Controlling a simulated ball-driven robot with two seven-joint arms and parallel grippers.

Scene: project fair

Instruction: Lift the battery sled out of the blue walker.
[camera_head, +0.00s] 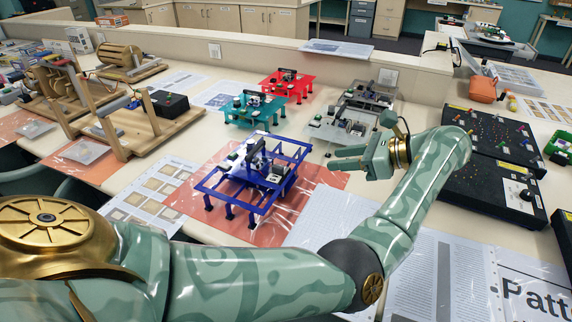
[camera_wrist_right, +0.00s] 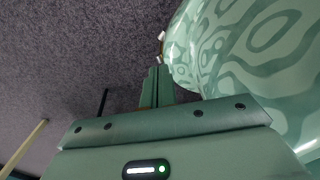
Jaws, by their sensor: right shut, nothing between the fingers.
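The blue walker (camera_head: 208,184) stands upright on its legs on a red mat (camera_head: 318,178) in the middle of the head view. Dark and pale parts sit in its frame, with a dark upright part near the middle; I cannot tell clearly which of them is the battery sled. My left gripper (camera_head: 343,158) is to the right of the blue walker, apart from it and above the table. Its fingers point left, spread open with nothing between them. My right gripper (camera_wrist_right: 157,86) shows only in the right wrist view, shut and empty, over grey carpet.
Teal (camera_head: 238,112), red (camera_head: 299,88) and grey (camera_head: 340,138) walkers stand behind the blue one. Wooden machines (camera_head: 150,130) fill the left. Black pegged boxes (camera_head: 480,198) stand at right. Printed sheets (camera_head: 440,270) lie in front. My left arm crosses the foreground.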

